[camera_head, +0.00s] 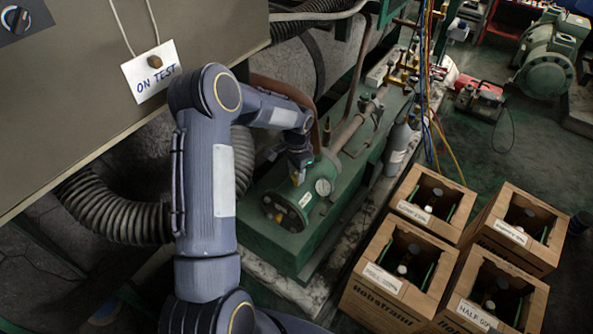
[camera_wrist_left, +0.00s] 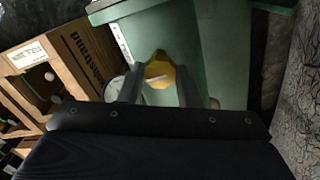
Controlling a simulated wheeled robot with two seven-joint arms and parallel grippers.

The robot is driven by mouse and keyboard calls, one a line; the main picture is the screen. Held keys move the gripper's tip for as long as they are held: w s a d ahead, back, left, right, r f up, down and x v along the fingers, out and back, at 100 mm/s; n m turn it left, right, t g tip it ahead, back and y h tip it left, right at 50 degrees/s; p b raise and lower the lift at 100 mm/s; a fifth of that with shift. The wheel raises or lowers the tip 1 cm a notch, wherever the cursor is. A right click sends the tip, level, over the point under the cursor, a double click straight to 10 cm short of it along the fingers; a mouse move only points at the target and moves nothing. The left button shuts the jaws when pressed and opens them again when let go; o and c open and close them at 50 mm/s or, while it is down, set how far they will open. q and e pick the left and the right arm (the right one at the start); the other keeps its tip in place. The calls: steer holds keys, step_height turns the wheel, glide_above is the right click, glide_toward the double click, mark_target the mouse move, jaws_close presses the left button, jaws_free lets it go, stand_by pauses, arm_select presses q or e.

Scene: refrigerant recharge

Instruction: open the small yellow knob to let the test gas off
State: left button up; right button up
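The small yellow knob (camera_wrist_left: 160,71) sits at the end of the green unit, between the two fingers of my left gripper (camera_wrist_left: 160,78) in the left wrist view. In the head view my left gripper (camera_head: 298,170) reaches down to the green unit (camera_head: 290,240), just left of a round white gauge (camera_head: 323,187). Only a little yellow shows at its tips there. My right gripper is not in view.
Several wooden crates with bottles, one of them (camera_head: 385,275) nearest the unit, stand to the right. A grey ribbed hose (camera_head: 115,212) and a panel with an "ON TEST" tag (camera_head: 150,75) are at the left. A grey cylinder (camera_head: 399,145) stands behind the crates.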

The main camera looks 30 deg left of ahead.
arm_select(q)
steer(key=shift+c, duration=0.9)
steer(key=shift+n, duration=0.3)
steer(key=shift+n+b, duration=0.45)
steer(key=shift+n, duration=0.55)
steer(key=n, duration=0.4)
steer(key=shift+n+b, duration=0.3)
steer(key=shift+b, duration=0.05)
steer(key=n, duration=0.7)
steer(key=shift+n, duration=0.6)
